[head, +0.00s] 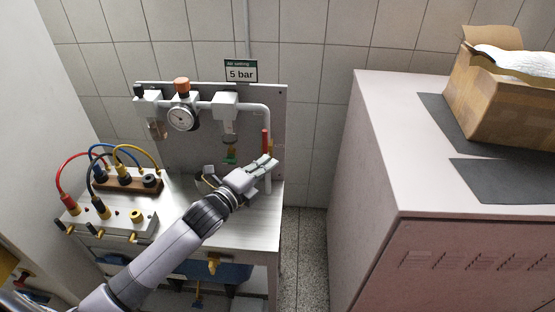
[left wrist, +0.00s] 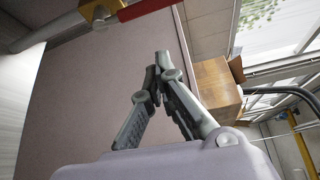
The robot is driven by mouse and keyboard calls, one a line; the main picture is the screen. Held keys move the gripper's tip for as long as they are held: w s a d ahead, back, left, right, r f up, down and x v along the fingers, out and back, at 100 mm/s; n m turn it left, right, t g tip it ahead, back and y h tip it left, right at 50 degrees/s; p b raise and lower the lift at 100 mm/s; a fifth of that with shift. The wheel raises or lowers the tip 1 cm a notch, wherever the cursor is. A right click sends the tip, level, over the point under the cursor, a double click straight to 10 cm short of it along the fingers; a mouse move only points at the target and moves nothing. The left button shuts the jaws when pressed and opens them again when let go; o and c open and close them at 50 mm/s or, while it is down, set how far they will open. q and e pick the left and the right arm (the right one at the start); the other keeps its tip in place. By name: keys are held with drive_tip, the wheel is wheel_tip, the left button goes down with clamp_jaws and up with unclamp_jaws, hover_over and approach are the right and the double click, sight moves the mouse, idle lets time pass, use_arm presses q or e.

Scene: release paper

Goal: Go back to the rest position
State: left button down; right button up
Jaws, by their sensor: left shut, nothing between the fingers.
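My left gripper (head: 266,163) is in front of the grey panel (head: 200,150), close to the vertical pipe with the red handle (head: 265,140). Its arm reaches in from the lower left over the metal table. In the left wrist view the two fingers (left wrist: 158,62) come together at their tips, and nothing is between them. The red handle also shows in that view (left wrist: 100,8) at the top left, beyond the fingertips and apart from them. My right gripper is in neither view.
A gauge (head: 181,118) and piping sit on the panel. A pale cabinet (head: 375,150) stands at the right with an open cardboard box (head: 500,105) and dark mats on top. A floor gap separates table and cabinet.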

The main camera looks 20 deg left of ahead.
use_arm(q)
drive_tip(key=s+d+f+n+g+y, duration=0.1)
drive_tip(key=s+f+n+g, duration=0.5)
drive_tip(key=s, duration=0.5)
drive_tip(key=s+d+f+n+g+y, duration=0.25)
drive_tip(key=s+f+n, duration=0.35)
drive_tip(key=s, duration=0.5)
drive_tip(key=s+d+f+n+g+y, duration=0.1)
drive_tip(key=s+f+n+g, duration=0.35)
drive_tip(key=s+n, duration=0.55)
wheel_tip(320, 180, down, 26)
drive_tip(key=s+m+g, duration=0.2)
drive_tip(key=s, duration=0.1)
drive_tip(key=s+a+f+b, duration=0.1)
drive_tip(key=s+a+f, duration=0.2)
drive_tip(key=s+f, duration=1.3)
drive_tip(key=shift+s+f+m+g, duration=0.25)
drive_tip(key=shift+s+m+g, duration=0.05)
drive_tip(key=shift+g, duration=0.1)
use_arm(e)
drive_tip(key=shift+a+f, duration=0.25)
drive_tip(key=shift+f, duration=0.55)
